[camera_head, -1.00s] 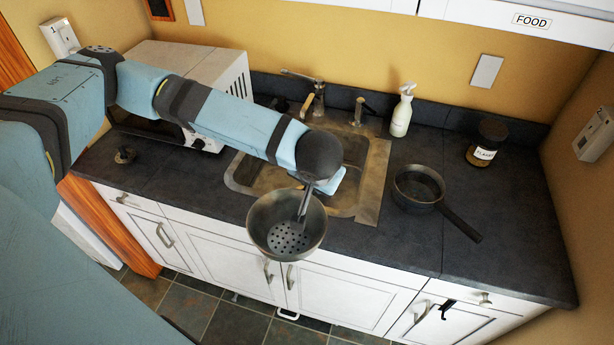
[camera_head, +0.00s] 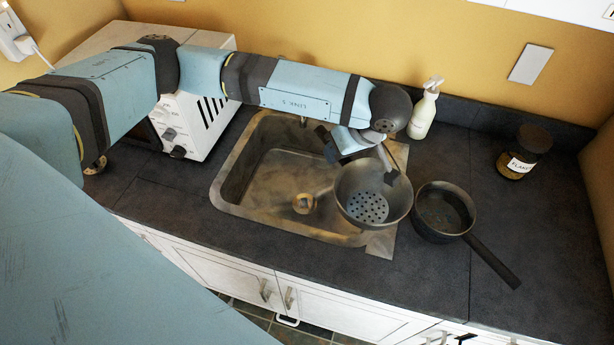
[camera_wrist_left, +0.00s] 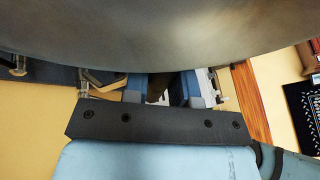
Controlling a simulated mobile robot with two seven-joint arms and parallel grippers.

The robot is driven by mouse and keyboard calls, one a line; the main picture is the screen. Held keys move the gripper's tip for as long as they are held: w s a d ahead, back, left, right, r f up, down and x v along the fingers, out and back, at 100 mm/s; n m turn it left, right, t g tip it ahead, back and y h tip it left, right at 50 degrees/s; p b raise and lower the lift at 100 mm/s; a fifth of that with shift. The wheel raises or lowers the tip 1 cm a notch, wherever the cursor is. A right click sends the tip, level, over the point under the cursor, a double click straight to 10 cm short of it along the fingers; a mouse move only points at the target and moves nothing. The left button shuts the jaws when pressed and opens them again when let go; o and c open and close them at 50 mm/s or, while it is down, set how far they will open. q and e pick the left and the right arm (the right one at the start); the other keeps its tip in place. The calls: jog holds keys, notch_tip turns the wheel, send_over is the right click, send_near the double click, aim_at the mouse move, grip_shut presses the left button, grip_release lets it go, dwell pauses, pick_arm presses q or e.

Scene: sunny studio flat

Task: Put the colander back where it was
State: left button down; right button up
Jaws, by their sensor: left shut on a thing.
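The colander (camera_head: 352,190) is a round metal bowl with a perforated bottom. In the head view it hangs over the right edge of the sink (camera_head: 222,190), beside the pan. My left gripper (camera_head: 389,177) is shut on the colander at its far rim, and the bowl's inside faces the head camera. In the left wrist view the colander's metal wall (camera_wrist_left: 160,25) fills the top of the picture, with the blue fingers partly hidden behind it. I cannot tell how high it is above the counter. My right gripper is not in view.
A dark frying pan (camera_head: 443,210) stands on the counter (camera_head: 425,275) close to the colander's right. A white microwave (camera_head: 205,125) is left of the sink.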

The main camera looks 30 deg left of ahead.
aim_at(352, 170)
pick_arm(q)
jog(key=n, duration=0.1)
jog(key=f+n+g, duration=0.1)
jog(key=shift+w+d+n+b, duration=0.2)
jog(key=shift+d+n+b, duration=0.1)
jog(key=shift+d, duration=0.05)
notch_tip(352, 170, down, 11)
jog(key=w+d+n+h+b, duration=0.2)
jog(key=n+h+b, duration=0.75)
jog(key=n, duration=2.05)
jog(key=w+a+n+t, duration=0.3)
jog(key=w+a+n, duration=0.15)
jog(key=n, duration=0.25)
jog(key=shift+h, duration=0.35)
jog(key=f, duration=1.9)
jog(key=shift+s+a+f, duration=0.1)
jog(key=shift+a+f, duration=0.15)
jog(key=shift+f, duration=0.1)
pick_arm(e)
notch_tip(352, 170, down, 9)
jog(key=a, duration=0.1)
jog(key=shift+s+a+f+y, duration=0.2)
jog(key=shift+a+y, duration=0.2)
pick_arm(q)
jog(key=shift+f, duration=0.1)
jog(key=c, duration=0.9)
grip_release()
